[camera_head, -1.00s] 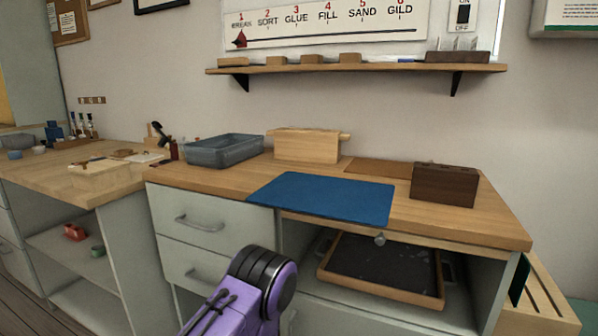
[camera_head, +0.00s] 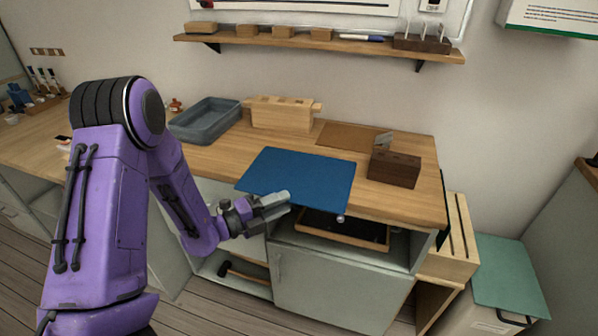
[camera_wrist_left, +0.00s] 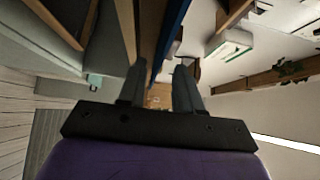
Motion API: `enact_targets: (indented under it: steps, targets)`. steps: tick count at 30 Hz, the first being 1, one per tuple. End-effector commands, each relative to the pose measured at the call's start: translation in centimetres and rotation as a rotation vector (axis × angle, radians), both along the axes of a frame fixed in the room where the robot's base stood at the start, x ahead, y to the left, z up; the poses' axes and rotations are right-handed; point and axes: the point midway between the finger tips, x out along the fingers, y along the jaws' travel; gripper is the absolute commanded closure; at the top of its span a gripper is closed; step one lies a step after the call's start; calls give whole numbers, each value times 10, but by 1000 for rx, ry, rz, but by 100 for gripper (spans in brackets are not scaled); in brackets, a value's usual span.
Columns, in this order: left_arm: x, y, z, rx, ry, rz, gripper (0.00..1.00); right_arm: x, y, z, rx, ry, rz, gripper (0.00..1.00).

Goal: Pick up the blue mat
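The blue mat (camera_head: 300,175) lies flat on the wooden counter, its front edge reaching over the counter's front edge. My left gripper (camera_head: 279,206) is at the mat's front left edge, the upper finger overlapping the mat in the head view. In the left wrist view the two fingers (camera_wrist_left: 158,88) stand apart, and the mat shows edge-on as a thin blue strip (camera_wrist_left: 174,32) running toward the gap between them. I cannot tell whether the edge is inside the gap. My right gripper is out of view.
On the counter (camera_head: 410,207) are a grey bin (camera_head: 205,122), a pale wooden block (camera_head: 283,113), a brown board (camera_head: 345,135) and a dark slotted block (camera_head: 394,168). Below the mat, a dark tray (camera_head: 345,230) sits in an open shelf. A knob (camera_head: 340,218) is near the mat's front corner.

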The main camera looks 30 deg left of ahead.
Motion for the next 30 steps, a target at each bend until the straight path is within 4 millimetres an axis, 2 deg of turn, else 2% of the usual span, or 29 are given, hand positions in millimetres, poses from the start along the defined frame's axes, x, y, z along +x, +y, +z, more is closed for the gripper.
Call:
enact_targets:
  steps: [3,6,14,15,18,30]
  targets:
    - [18,-15,0,1,3,-5,66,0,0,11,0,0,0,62]
    - [31,-21,-1,2,1,-2,66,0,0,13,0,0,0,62]
    - [37,-24,-3,0,1,-1,66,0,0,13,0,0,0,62]
    - [37,-24,-3,0,1,-1,72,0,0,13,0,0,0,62]
    - [37,-24,-3,0,1,-1,100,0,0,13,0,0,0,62]
    - [37,-24,1,0,0,-2,100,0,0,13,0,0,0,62]
